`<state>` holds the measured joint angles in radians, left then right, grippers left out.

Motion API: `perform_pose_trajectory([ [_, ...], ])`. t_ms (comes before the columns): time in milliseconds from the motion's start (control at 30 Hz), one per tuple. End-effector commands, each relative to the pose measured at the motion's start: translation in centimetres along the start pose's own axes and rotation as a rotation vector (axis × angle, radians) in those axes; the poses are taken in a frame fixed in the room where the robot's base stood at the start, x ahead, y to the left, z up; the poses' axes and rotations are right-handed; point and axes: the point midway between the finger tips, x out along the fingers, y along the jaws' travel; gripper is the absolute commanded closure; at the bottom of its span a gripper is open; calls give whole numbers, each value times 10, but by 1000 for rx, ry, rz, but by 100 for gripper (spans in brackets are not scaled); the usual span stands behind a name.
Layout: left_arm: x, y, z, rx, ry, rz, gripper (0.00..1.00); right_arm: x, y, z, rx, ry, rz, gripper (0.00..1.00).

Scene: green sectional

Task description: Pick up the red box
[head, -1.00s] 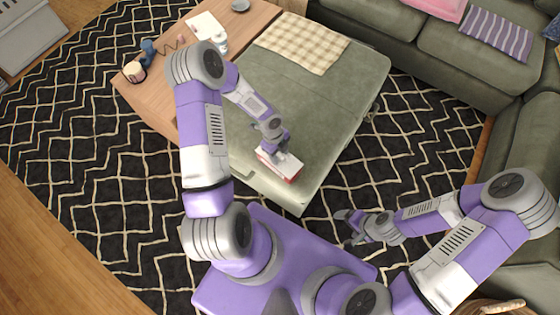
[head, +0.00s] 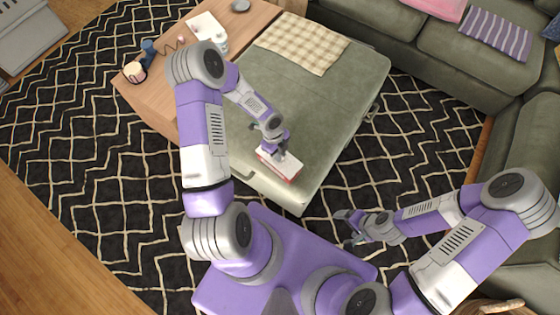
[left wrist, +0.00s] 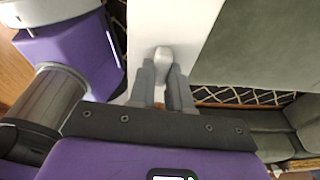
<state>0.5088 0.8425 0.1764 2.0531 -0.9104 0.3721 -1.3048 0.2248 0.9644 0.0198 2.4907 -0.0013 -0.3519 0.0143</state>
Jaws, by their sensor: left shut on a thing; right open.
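The red box (head: 292,167) has a white top and red lower sides. It is at the near end of the green ottoman (head: 330,95); I cannot tell whether it rests on the cushion or is just above it. My left gripper (head: 281,154) is shut on the box from above. In the left wrist view the gripper's fingers (left wrist: 164,85) close around a pale knob-like part, with the white box top (left wrist: 185,25) below. My right gripper (head: 350,228) is open and empty above the rug, right of my base.
A checked cloth (head: 300,45) lies on the ottoman's far part. A wooden table (head: 165,95) at the left bears a candle (head: 134,72), a blue dumbbell-like object (head: 149,47) and papers. A green sectional sofa (head: 420,40) stands behind and right. The patterned rug (head: 75,150) is clear.

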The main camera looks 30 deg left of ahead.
Motion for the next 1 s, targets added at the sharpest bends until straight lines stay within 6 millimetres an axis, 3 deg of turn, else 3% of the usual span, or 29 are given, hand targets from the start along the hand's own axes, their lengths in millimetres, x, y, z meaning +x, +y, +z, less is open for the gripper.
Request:
perform_pose_trajectory([
  [1000, -37, 0, -8, 0, 0, -1, 100, -32, -12, 1, 0, 0, 0, 13],
])
